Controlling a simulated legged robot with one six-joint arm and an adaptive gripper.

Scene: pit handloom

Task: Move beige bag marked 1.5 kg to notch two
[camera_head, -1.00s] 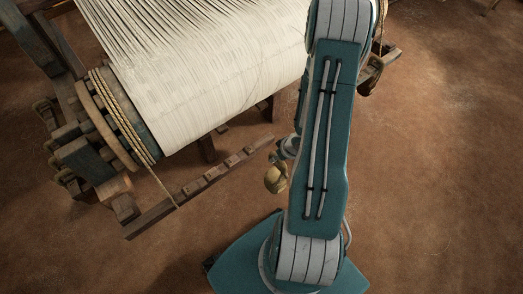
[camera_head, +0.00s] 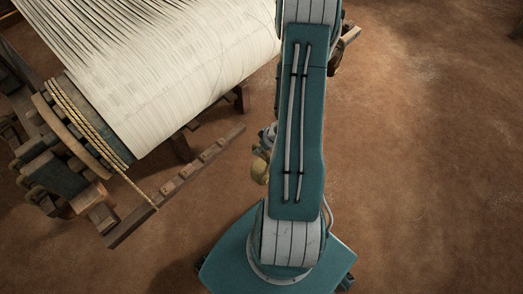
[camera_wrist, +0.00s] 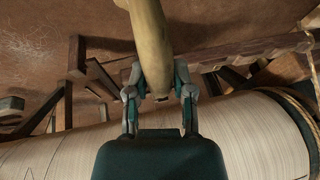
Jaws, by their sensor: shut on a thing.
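The beige bag (camera_wrist: 150,35) hangs in my gripper (camera_wrist: 160,88), whose two fingers are shut on it in the wrist view. In the head view the bag (camera_head: 259,171) shows only in part, left of my arm, with my gripper (camera_head: 266,142) mostly hidden behind the arm. No weight mark is readable. The notched wooden bar (camera_head: 178,187) slants up to the right, left of the bag. The bag is apart from it in the head view, beyond its upper right end. The bar (camera_wrist: 240,50) also shows in the wrist view, right of the bag.
A large loom roller (camera_head: 190,75) wound with pale warp threads fills the upper left. A rope (camera_head: 137,187) runs from its wooden drum to the bar's lower end. Wooden blocks and posts (camera_head: 55,175) stand at the left. Open earthen floor (camera_head: 430,150) lies to the right.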

